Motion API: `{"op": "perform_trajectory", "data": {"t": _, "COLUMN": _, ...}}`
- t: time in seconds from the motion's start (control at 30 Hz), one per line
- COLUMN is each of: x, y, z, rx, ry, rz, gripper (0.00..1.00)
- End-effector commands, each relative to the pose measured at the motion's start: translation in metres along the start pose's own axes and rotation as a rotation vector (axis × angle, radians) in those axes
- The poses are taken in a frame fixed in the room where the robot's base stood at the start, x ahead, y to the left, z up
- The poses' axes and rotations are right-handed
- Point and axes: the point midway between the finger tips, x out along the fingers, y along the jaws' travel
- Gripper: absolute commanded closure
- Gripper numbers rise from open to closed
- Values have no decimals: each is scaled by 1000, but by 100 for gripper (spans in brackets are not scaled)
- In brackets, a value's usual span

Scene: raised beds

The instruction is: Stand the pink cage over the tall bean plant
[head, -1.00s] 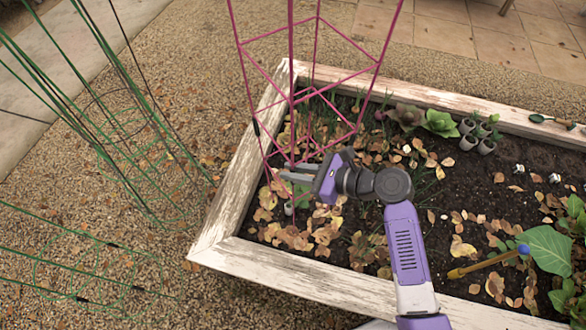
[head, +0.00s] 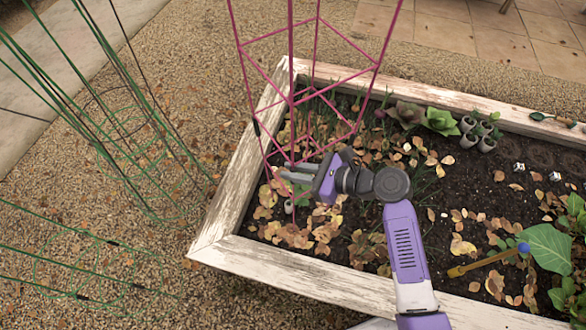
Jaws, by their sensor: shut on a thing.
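The pink cage (head: 294,98) is a tall square frame of thin pink rods in the head view, standing upright over the far left corner of the bed. Its top runs out of the picture. My gripper (head: 290,181) is at the cage's lower front, with its jaws shut on a pink rod there. Leaves and the gripper hide parts of the cage's feet, so I cannot tell if they touch the soil. I cannot make out a tall bean plant clearly; low green growth (head: 335,108) shows behind and inside the cage.
The white wooden bed rim (head: 228,192) runs close to the cage on the left. Green wire cages (head: 128,125) stand outside it on gravel. Several small grey pots (head: 487,144), leafy plants (head: 440,121) and a yellow-handled tool (head: 485,263) lie to the right. Bare soil (head: 450,180) is in the middle.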

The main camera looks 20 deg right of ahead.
Motion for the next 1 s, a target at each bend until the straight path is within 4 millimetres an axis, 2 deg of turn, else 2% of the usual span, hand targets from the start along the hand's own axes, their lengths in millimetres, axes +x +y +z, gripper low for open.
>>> {"op": "perform_trajectory", "data": {"t": 0.37, "x": 1, "y": 0, "z": -3, "rx": -1, "ry": 0, "rz": -1, "gripper": 100}}
{"op": "perform_trajectory", "data": {"t": 0.4, "x": 1, "y": 0, "z": -3, "rx": 0, "ry": 0, "rz": -1, "gripper": 78}}
{"op": "perform_trajectory", "data": {"t": 0.5, "x": 1, "y": 0, "z": -3, "rx": 0, "ry": 0, "rz": -1, "gripper": 60}}
{"op": "perform_trajectory", "data": {"t": 0.83, "x": -1, "y": 0, "z": -4, "rx": 2, "ry": 1, "rz": -1, "gripper": 60}}
{"op": "perform_trajectory", "data": {"t": 1.0, "x": -20, "y": -1, "z": -4, "rx": 2, "ry": 1, "rz": -5, "gripper": 60}}
